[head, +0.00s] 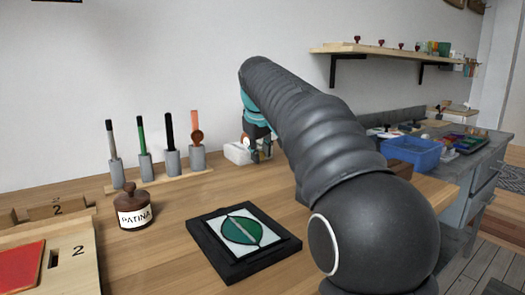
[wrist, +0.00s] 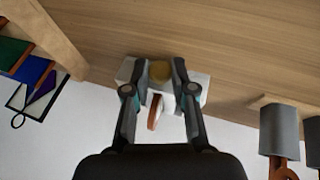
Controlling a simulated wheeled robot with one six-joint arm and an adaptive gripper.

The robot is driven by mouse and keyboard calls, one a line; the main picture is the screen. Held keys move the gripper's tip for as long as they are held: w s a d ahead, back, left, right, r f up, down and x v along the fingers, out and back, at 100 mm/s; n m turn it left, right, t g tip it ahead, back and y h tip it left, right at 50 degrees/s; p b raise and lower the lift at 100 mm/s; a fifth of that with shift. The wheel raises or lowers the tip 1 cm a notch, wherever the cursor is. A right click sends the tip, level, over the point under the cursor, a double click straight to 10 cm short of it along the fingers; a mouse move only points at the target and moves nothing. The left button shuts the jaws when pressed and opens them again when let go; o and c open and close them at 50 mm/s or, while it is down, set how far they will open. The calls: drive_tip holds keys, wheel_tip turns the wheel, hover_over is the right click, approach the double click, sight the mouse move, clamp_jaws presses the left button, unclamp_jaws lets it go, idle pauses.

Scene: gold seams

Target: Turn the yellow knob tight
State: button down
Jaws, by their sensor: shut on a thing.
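The yellow knob (wrist: 160,70) shows in the wrist view as a dull gold round piece on a pale grey-white block (wrist: 126,73). My gripper (wrist: 160,73) has one fingertip on each side of the knob and is shut on it. In the head view my gripper (head: 262,148) is at the back of the bench by the wall, beside the white block (head: 238,153); the knob is hidden there. A white and orange-brown part (wrist: 154,112) shows below the knob between my fingers in the wrist view. The knob's tightness cannot be seen.
A holder with upright tools (head: 172,161) stands left of the block. A patina jar (head: 135,207) and a black frame with a green leaf panel (head: 243,262) are on the bench nearer. A blue bin (head: 410,153) stands at right. A wooden shelf (head: 385,49) hangs above.

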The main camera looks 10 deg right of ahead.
drive_tip(key=shift+d+r+p, duration=0.1)
drive_tip(key=shift+r+p, duration=0.1)
drive_tip(key=shift+p, duration=0.3)
drive_tip(key=shift+d+r+g+y+p, duration=0.15)
drive_tip(key=shift+g+y+p, duration=0.15)
drive_tip(key=shift+y+p, duration=0.35)
drive_tip(key=shift+w+d+m+y+p, duration=0.15)
drive_tip(key=shift+m+y+p, duration=0.25)
drive_tip(key=shift+p, duration=0.75)
drive_tip(key=shift+w+d+f+g+y, duration=0.1)
drive_tip(key=shift+g+y, duration=0.25)
drive_tip(key=shift+y, duration=0.25)
drive_tip(key=shift+d+f+g+y, duration=0.1)
drive_tip(key=shift+g+y, duration=0.25)
drive_tip(key=shift+y, duration=0.2)
drive_tip(key=shift+d+m+g+y, duration=0.1)
drive_tip(key=shift+m+g+y, duration=0.4)
drive_tip(key=shift+y, duration=1.2)
drive_tip(key=c, duration=1)
unclamp_jaws()
drive_tip(key=shift+d+f, duration=0.1)
drive_tip(key=shift+d, duration=0.05)
drive_tip(key=shift+o, duration=0.2)
